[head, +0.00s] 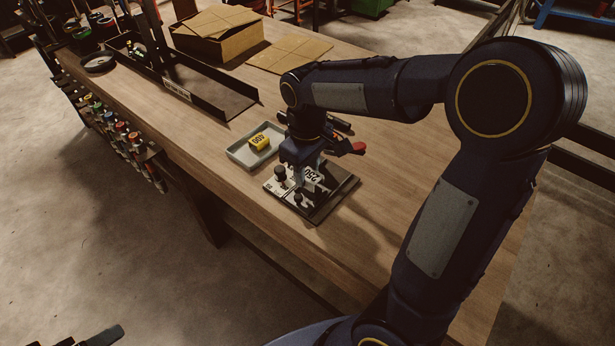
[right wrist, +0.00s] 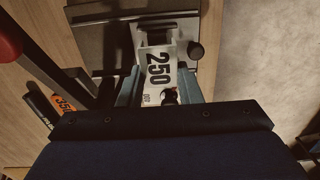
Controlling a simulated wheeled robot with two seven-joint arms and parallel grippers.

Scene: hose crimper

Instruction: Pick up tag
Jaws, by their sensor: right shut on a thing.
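A white tag (head: 313,174) marked 250 sits at a small pale block with black knobs (head: 281,177) near the table's front edge. I cannot tell whether the tag is clear of the block. At the bottom left of the head view, a dark tip (head: 103,337) seems to be part of my left gripper; its jaws are not clear.
A grey tray (head: 238,153) holds a yellow tag (head: 260,141) marked 400. The right wrist view shows an orange tag (right wrist: 64,103) and a red-handled tool (right wrist: 10,40). A black rail (head: 207,98) and a cardboard box (head: 232,45) stand farther back. The table's right side is largely clear.

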